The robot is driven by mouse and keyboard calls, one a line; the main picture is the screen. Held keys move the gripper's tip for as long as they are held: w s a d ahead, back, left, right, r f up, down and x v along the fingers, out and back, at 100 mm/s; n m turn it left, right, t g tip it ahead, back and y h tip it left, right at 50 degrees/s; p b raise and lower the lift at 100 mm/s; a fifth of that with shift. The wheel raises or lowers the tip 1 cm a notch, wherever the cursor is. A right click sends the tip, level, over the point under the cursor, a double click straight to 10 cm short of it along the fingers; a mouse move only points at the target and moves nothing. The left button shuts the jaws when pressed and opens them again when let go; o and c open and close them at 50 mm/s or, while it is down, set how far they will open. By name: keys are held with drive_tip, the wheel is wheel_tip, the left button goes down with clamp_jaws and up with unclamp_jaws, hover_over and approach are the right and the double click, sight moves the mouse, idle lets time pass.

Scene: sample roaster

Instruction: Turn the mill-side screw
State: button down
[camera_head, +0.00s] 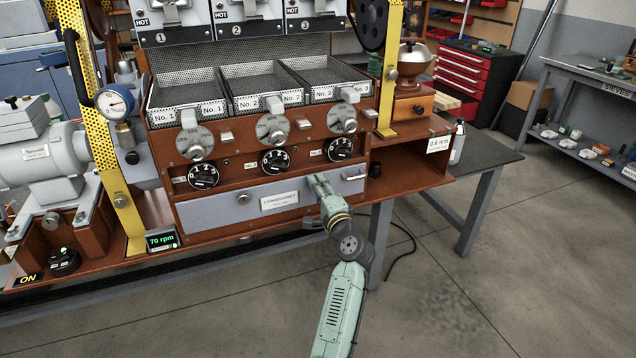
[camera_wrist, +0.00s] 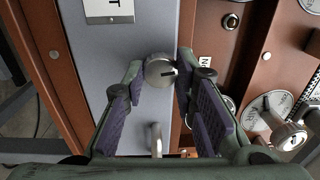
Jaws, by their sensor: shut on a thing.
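The mill-side screw (camera_wrist: 160,71) is a round silver knob with a dark slot mark, on the grey drawer front (camera_wrist: 145,28). In the wrist view it sits between the fingertips of my gripper (camera_wrist: 162,78), which is shut on it. In the head view my gripper (camera_head: 319,182) reaches the right part of the grey drawer front (camera_head: 225,208) and hides this screw. A second screw (camera_head: 243,199) shows at the left of the front. The mill (camera_head: 412,62) stands to the right of the machine.
A metal handle (camera_head: 355,177) sticks out at the right end of the drawer front; it also shows in the wrist view (camera_wrist: 156,140). Black dials (camera_head: 275,161) and levered knobs sit above. A label (camera_head: 279,200) lies left of my gripper. The floor at right is clear.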

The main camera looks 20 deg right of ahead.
drive_tip(key=shift+m+p, duration=0.55)
drive_tip(key=shift+m, duration=0.35)
drive_tip(key=c, duration=1.3)
unclamp_jaws()
drive_tip(key=s, duration=1.2)
drive_tip(key=shift+f, duration=0.25)
drive_tip(key=shift+d, duration=0.1)
